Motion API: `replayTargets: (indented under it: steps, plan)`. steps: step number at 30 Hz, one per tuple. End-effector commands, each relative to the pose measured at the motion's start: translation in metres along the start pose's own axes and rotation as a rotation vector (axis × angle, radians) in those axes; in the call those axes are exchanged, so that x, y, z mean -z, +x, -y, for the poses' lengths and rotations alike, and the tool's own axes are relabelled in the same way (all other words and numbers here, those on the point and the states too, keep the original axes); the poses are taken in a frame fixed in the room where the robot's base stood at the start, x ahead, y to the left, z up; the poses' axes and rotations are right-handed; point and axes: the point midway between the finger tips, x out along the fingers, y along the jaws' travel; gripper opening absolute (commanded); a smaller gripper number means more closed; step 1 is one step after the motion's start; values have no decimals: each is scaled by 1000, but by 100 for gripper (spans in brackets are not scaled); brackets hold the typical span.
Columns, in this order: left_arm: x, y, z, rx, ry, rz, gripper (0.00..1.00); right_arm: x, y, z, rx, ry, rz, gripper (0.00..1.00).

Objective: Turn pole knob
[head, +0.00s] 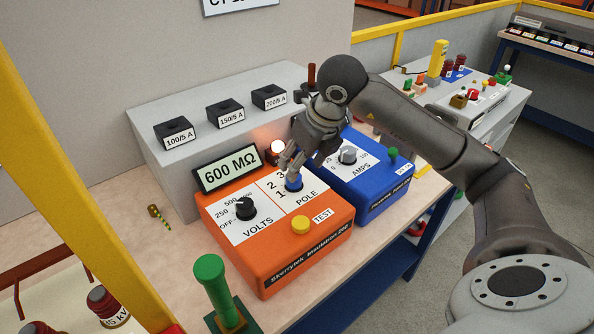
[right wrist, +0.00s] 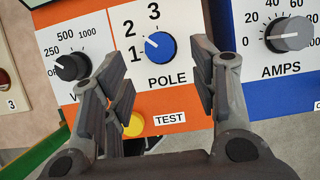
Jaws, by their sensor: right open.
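The blue pole knob (head: 294,184) is on the white POLE panel of the orange insulation tester (head: 290,248). In the right wrist view the pole knob (right wrist: 160,47) shows a white mark pointing to the upper left, roughly at the 2. My right gripper (head: 291,163) is just above the knob in the head view. In the right wrist view the right gripper (right wrist: 160,75) is open, its fingers apart on either side of the knob in the picture. I cannot tell whether they touch it. My left gripper is not in view.
The black VOLTS knob (head: 245,208) and yellow TEST button (head: 300,225) are close by. A blue AMPS unit (head: 370,189) stands to the right, a grey stepped box (head: 160,165) behind. A green handle (head: 212,285) stands upright at front left. A yellow post (head: 75,150) crosses the left.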

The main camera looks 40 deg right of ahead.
Motion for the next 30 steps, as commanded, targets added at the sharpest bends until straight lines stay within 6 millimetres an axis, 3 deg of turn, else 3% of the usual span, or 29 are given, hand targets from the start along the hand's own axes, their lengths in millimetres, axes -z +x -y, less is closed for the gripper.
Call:
replayTargets:
  steps: [3,10,30]
  plan:
    - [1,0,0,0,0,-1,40,-1,-25,0,1,-1,5,54]
    - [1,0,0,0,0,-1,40,0,-52,0,0,0,2,54]
    - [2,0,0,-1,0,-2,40,0,-56,0,0,0,0,54]
